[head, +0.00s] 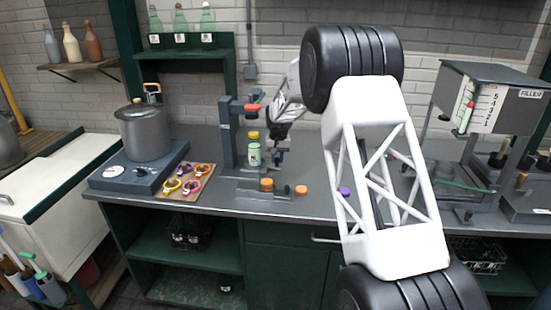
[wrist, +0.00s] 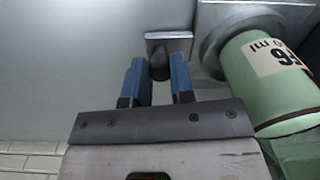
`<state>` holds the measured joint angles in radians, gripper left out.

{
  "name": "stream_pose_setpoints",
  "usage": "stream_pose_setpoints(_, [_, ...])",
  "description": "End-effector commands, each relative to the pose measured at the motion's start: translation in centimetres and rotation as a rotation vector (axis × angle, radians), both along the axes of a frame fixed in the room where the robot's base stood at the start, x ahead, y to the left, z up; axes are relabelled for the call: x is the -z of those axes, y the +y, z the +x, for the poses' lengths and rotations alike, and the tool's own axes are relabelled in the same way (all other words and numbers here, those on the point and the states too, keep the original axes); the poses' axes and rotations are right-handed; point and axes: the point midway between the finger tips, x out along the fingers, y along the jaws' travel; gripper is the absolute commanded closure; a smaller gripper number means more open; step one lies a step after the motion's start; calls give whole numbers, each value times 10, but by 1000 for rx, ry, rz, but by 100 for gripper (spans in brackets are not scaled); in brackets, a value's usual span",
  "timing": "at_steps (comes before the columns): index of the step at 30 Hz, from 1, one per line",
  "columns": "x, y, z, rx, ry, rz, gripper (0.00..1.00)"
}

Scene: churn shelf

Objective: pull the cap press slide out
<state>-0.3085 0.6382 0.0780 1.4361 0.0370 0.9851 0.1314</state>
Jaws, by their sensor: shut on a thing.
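The cap press (head: 229,130) is a dark column with a red-tipped lever on the bench. A green bottle (head: 254,153) with a yellow cap stands upright beside it. In the wrist view, the bottle (wrist: 262,70) stands on a round grey seat (wrist: 210,45) on the slide plate (wrist: 207,10). A dark knob (wrist: 160,66) on a small grey plate sits at the slide's side. My gripper (head: 278,157) is just right of the bottle. In the wrist view, its blue fingers (wrist: 159,75) are shut on the knob, one at each side. The bottle is apart from the fingers.
Orange-capped items (head: 267,184) and a small black piece (head: 287,190) stand at the bench's front edge. A pot (head: 146,130) and a board of coloured rings (head: 187,182) are left. A filler machine (head: 492,95) stands right. My arm hides the bench's middle right.

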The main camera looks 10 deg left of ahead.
Motion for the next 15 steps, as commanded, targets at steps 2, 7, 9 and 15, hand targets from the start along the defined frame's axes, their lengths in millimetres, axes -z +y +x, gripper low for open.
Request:
stream_pose_setpoints(2, [0, -9, 0, 2, 0, 0, 100])
stream_pose_setpoints(7, [-1, -31, 1, 2, -1, 0, 100])
stream_pose_setpoints(9, [0, -41, 1, 3, -1, 0, 100])
stream_pose_setpoints(15, [-1, -67, 1, 3, -2, 0, 100])
